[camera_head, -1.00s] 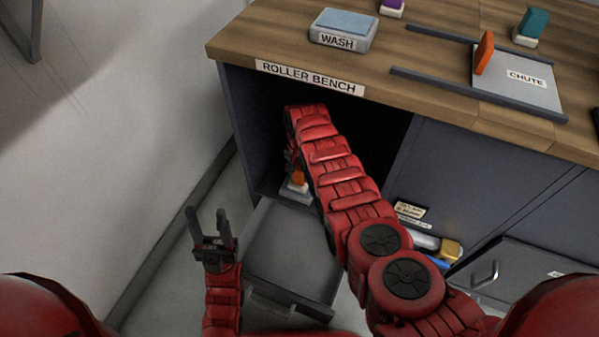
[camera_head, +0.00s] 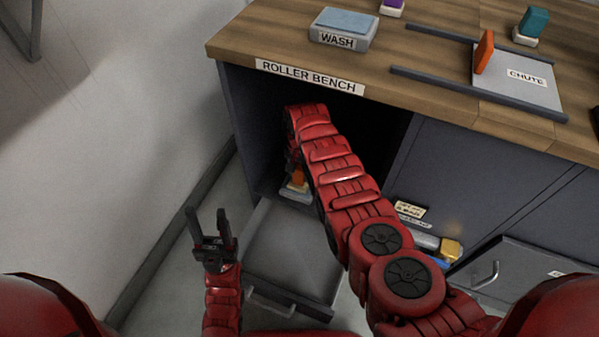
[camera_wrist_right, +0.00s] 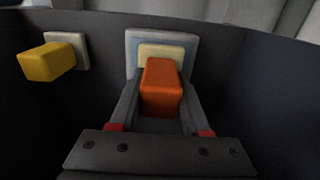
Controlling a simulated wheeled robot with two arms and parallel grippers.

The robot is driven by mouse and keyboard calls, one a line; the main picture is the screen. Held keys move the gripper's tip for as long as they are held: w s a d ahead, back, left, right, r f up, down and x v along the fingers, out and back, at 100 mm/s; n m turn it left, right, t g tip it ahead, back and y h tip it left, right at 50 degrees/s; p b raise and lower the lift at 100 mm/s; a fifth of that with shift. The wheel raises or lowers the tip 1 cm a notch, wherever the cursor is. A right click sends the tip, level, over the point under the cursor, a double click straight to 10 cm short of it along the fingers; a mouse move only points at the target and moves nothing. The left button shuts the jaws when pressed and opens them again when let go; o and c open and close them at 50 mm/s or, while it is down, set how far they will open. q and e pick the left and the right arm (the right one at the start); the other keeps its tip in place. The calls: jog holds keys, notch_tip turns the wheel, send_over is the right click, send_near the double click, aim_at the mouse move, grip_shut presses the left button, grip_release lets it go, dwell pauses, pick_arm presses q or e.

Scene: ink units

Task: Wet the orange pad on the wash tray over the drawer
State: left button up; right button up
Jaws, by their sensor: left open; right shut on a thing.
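My right gripper (camera_wrist_right: 160,78) is shut on an orange block (camera_wrist_right: 161,88) with a cream base (camera_wrist_right: 160,53). Behind the base is a grey tray with a light blue face (camera_wrist_right: 132,42); I cannot tell whether they touch. The open drawer (camera_head: 290,250) lies just in front. A tray labelled WASH (camera_head: 338,40) with a blue top stands on the bench. My left gripper (camera_head: 208,222) is open and empty, left of the drawer.
A yellow block on a white base (camera_wrist_right: 46,61) is left of the gripper. A handled front (camera_head: 520,280) is at right.

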notch_tip(320, 180, up, 7)
jog(key=p, duration=0.7)
dwell(0.3)
